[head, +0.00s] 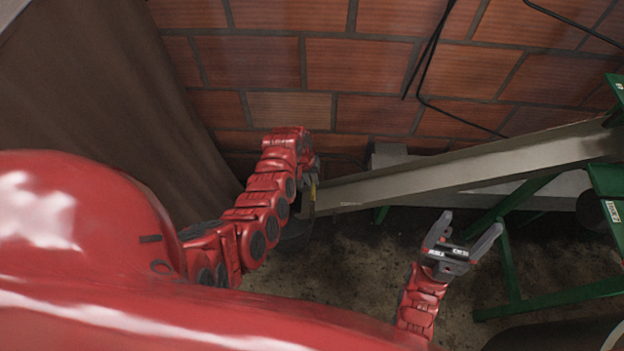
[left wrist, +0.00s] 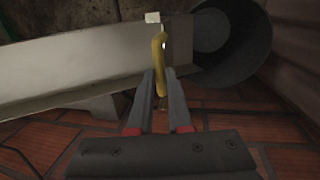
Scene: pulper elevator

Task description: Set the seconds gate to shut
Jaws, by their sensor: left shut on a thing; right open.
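In the left wrist view a yellow handle (left wrist: 159,48) stands at the end of the pale metal chute (left wrist: 70,72). I take it to be the handle of the seconds gate; the gate's own plate and position are not clear. My left gripper (left wrist: 161,80) is shut on this handle, with its upper part showing beyond the fingertips. In the head view my left gripper (head: 312,184) is at the chute's lower left end, mostly hidden behind its own wrist. My right gripper (head: 471,224) is open and empty, below and apart from the chute (head: 450,175).
A dark round bucket (left wrist: 232,45) stands beside the chute end. Green frame legs (head: 508,255) stand on the right. A brick wall (head: 360,75) is behind, with black cables (head: 425,75) hanging on it. Bare floor (head: 350,255) lies between my arms.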

